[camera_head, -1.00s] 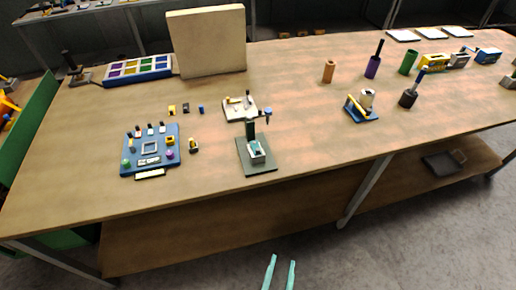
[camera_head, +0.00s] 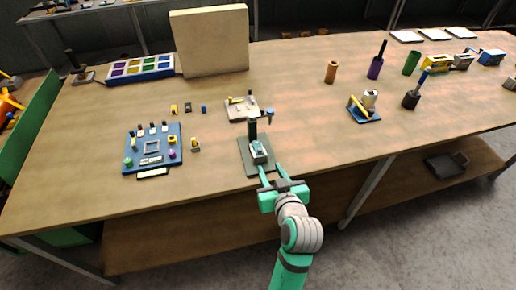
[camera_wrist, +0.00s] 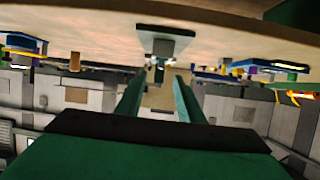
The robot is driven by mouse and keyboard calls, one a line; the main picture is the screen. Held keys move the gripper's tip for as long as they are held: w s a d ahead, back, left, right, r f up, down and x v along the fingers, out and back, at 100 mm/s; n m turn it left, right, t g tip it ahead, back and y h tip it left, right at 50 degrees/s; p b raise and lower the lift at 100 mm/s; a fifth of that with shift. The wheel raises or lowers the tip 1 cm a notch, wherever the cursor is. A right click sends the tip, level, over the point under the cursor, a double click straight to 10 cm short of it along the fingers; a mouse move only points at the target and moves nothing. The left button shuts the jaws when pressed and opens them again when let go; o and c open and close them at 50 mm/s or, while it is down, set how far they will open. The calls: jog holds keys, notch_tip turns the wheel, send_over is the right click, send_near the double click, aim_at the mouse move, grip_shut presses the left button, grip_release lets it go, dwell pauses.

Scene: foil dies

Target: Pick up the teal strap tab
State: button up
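A small pale block with a teal patch, which looks like the teal strap tab (camera_head: 258,147), sits on a dark green stand (camera_head: 246,161) with an upright dark post near the table's front edge. The tab's exact outline is too small to tell. My gripper (camera_head: 270,167) is open and empty, its two teal fingers pointing at the stand from the front, close to the base's right edge. In the wrist view the picture is upside down; the stand (camera_wrist: 167,30) hangs ahead of the gap between the fingers (camera_wrist: 159,76), and the tab is not clear there.
A blue board (camera_head: 165,166) with several small parts lies left of the stand. A pale tray (camera_head: 240,116) lies behind it, with a beige panel (camera_head: 210,40) farther back. A blue fixture (camera_head: 363,117) stands to the right. The wood between is clear.

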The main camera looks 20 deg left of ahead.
aim_at(261, 151)
jog(key=x, duration=1.1)
jog(key=shift+a+r, duration=0.2)
jog(key=shift+r, duration=0.2)
jog(key=c, duration=0.8)
